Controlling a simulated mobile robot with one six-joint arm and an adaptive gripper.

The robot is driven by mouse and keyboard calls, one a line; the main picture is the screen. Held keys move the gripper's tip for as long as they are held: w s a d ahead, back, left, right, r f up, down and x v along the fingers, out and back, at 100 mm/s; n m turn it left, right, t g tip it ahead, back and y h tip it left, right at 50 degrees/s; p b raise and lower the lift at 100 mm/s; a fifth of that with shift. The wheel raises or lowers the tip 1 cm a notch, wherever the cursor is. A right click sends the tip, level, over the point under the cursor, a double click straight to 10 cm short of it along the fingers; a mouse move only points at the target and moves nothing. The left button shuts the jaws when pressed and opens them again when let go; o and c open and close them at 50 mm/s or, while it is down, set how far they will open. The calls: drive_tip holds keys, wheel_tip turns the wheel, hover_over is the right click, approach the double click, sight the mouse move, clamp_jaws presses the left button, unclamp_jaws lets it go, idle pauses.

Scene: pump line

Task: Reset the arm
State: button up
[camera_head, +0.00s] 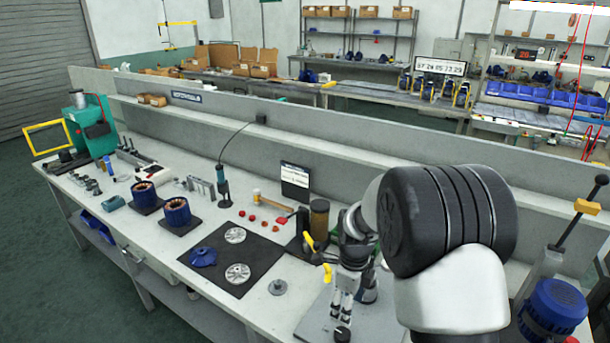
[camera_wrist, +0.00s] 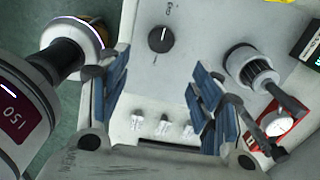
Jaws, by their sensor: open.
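My gripper (camera_wrist: 160,88) shows in the wrist view with its two blue-padded fingers spread wide and nothing between them. Beyond the fingers is a light grey panel (camera_wrist: 205,22) with a black knob (camera_wrist: 161,40) and a row of small white fittings. I cannot tell whether the fingers touch anything. In the head view my black and white arm fills the right foreground and the fingers cannot be made out.
The head view shows a metal press-like device (camera_head: 350,252) beside my arm, a dark mat (camera_head: 216,278) with parts, and a blue motor (camera_head: 554,306).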

drive_tip(key=s+r+n+t, duration=0.3)
drive_tip(key=s+r+n, duration=1.4)
drive_tip(key=r, duration=0.4)
drive_tip(key=s+n+t, duration=0.1)
drive_tip(key=s+n, duration=0.6)
drive_tip(key=s, duration=0.3)
drive_tip(key=shift+s+a+r+n+t, duration=0.2)
drive_tip(key=shift+s+n+t, duration=0.1)
drive_tip(key=shift+s+n, duration=0.1)
